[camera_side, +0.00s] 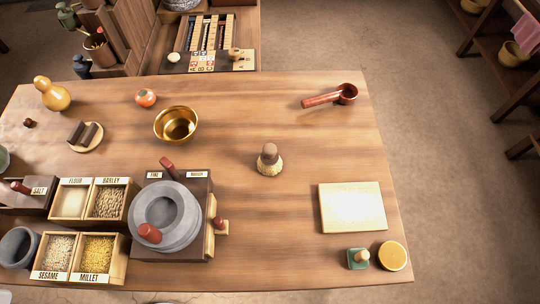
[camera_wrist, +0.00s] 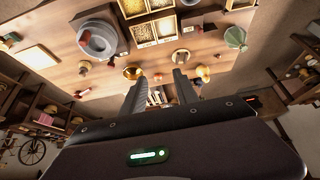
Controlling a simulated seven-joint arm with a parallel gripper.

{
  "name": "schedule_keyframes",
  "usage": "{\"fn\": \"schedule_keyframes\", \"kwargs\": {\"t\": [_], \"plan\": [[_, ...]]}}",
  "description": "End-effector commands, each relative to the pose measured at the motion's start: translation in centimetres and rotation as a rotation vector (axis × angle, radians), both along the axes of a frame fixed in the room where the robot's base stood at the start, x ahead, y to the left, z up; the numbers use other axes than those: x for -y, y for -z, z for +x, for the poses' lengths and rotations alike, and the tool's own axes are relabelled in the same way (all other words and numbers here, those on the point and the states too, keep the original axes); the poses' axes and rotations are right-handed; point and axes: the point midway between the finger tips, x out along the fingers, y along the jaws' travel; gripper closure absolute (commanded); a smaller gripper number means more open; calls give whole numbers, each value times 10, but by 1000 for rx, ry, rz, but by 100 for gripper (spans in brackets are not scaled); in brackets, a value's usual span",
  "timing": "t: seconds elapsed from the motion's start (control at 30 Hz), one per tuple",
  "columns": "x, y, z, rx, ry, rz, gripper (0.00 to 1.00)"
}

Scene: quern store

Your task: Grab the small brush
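The small brush (camera_side: 269,160) stands upright near the middle of the wooden table in the side view, its pale bristles down and its brown knob handle up. It also shows small in the wrist view (camera_wrist: 84,66), left of my fingers. My gripper (camera_wrist: 159,75) shows only in the wrist view. Its two fingers are apart with nothing between them, and it is well away from the brush. My gripper is not in the side view.
A stone quern (camera_side: 165,217) stands left of the brush, a brass bowl (camera_side: 176,124) behind left, a red ladle (camera_side: 331,97) behind right and a pale board (camera_side: 352,207) to the right. Grain boxes (camera_side: 93,257) fill the front left. Table around the brush is clear.

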Motion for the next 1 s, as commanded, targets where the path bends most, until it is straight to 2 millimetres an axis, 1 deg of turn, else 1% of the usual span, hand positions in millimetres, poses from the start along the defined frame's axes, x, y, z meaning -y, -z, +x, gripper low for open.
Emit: {"fn": "schedule_keyframes", "kwargs": {"t": [0.17, 0.27, 0.3, 0.57, 0.63, 0.67, 0.73, 0.77, 0.8, 0.83, 0.87, 0.9, 0.93, 0.97, 1.0], "plan": [[0, 0, 0, 0, 0, 0, 64], [0, 0, 0, 0, 0, 0, 46], [0, 0, 0, 0, 0, 0, 45], [1, 0, 1, -3, 0, -4, 45], [8, -3, 10, -32, -4, -34, 45], [15, -5, 17, -55, -6, -58, 45], [39, -9, 42, -137, -24, -144, 45], [52, -9, 56, -181, -33, -189, 45], [71, -8, 75, -242, -50, -252, 45], [86, -6, 89, -290, -66, -301, 45], [101, -3, 104, -338, -83, -347, 45], [122, 4, 122, -405, -109, -408, 45], [137, 11, 136, -456, -131, -454, 45], [153, 19, 148, -509, -157, -498, 45], [174, 31, 165, -580, -191, -556, 45]]}}
